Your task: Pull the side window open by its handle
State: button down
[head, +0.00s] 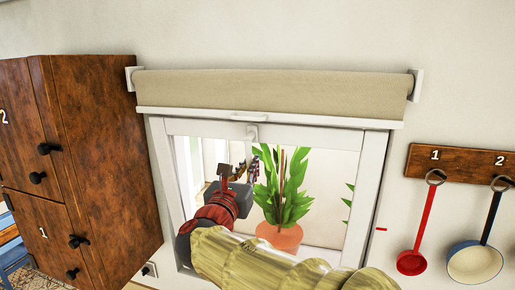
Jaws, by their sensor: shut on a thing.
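The side window (310,138) has a white frame and clear glass, set in the wall below a rolled beige blind. Its white handle (252,132) sits at the middle of the top bar and points down. My gripper (250,168) is in front of the upper glass, at the lower end of the handle, and is shut on it. The fingertips are small and partly lost against the green leaves, so the exact grip is hard to see. My arm comes up from the bottom right and hides part of the lower frame. I cannot tell whether the sash stands ajar.
A brown wooden cabinet (105,160) with black knobs stands close on the left. The beige blind (270,90) hangs just above the window. A red ladle (412,262) and a pan (476,262) hang from a rack (465,165) at right. A potted plant (280,235) shows behind the glass.

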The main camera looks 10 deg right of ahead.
jog(key=s+b, duration=0.1)
jog(key=s+a+f+b, duration=0.1)
jog(key=s+b, duration=0.1)
jog(key=shift+a+f+t, duration=0.1)
jog(key=shift+a+t, duration=0.05)
jog(key=shift+t, duration=0.25)
dwell(0.3)
jog(key=c, duration=2.3)
grip_release()
jog(key=shift+o, duration=1.1)
jog(key=shift+s+a, duration=0.15)
jog(key=shift+s, duration=0.05)
jog(key=o, duration=0.6)
jog(key=shift+r, duration=0.2)
jog(key=shift+w, duration=0.1)
